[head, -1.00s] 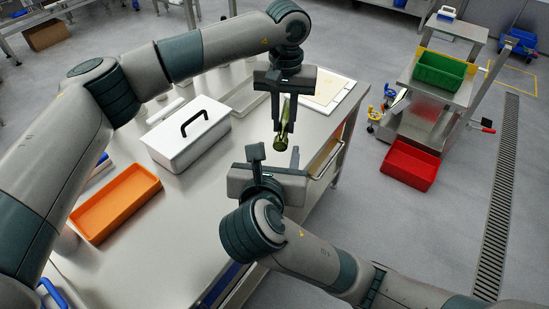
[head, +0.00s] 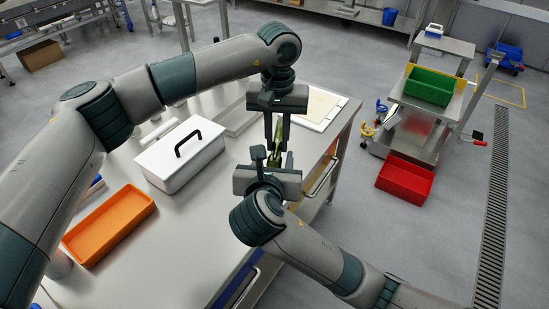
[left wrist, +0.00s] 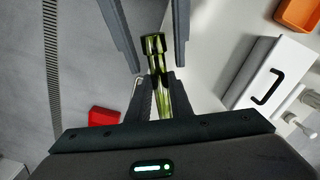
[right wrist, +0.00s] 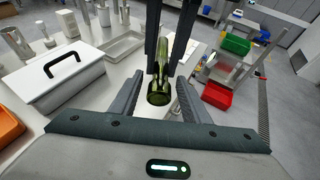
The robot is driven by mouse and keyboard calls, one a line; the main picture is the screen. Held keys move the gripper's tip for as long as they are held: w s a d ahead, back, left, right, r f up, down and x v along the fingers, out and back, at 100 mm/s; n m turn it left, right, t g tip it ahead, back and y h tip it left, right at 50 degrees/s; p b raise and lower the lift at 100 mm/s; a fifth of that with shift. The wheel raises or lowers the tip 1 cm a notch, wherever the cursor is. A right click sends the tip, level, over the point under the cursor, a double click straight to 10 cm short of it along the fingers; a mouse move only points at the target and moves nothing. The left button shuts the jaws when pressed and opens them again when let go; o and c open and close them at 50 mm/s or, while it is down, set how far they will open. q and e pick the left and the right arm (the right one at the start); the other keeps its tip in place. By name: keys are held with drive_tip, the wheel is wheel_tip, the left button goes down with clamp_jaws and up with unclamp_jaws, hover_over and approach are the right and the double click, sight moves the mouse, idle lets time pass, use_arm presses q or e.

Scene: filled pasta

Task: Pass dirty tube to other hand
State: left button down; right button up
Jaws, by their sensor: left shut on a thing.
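The dirty tube (head: 283,160) is green and see-through with dark streaks and a wider end. My left gripper (head: 277,146) points down from above and is shut on the tube, as the left wrist view (left wrist: 162,85) shows. The tube's wider end (left wrist: 152,43) sticks out past those fingers. My right gripper (head: 274,153) is below, pointing up, with its fingers apart. In the right wrist view the wider end (right wrist: 158,92) sits between the right fingers (right wrist: 160,80), with a gap on each side. The overlapping fingers partly hide the tube in the head view.
Below is a metal table (head: 200,225) with a white lidded box (head: 182,165), an orange tray (head: 110,222) and a pale board (head: 320,108). A red bin (head: 405,181) stands on the floor at right, near a cart with a green bin (head: 432,86).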

sight(277, 142)
drive_tip(key=c, duration=0.9)
use_arm(q)
drive_tip(key=c, duration=1.5)
unclamp_jaws()
drive_tip(key=shift+r, duration=0.1)
wheel_tip(277, 142, up, 12)
drive_tip(key=shift+f, duration=0.1)
drive_tip(key=shift+f, duration=0.1)
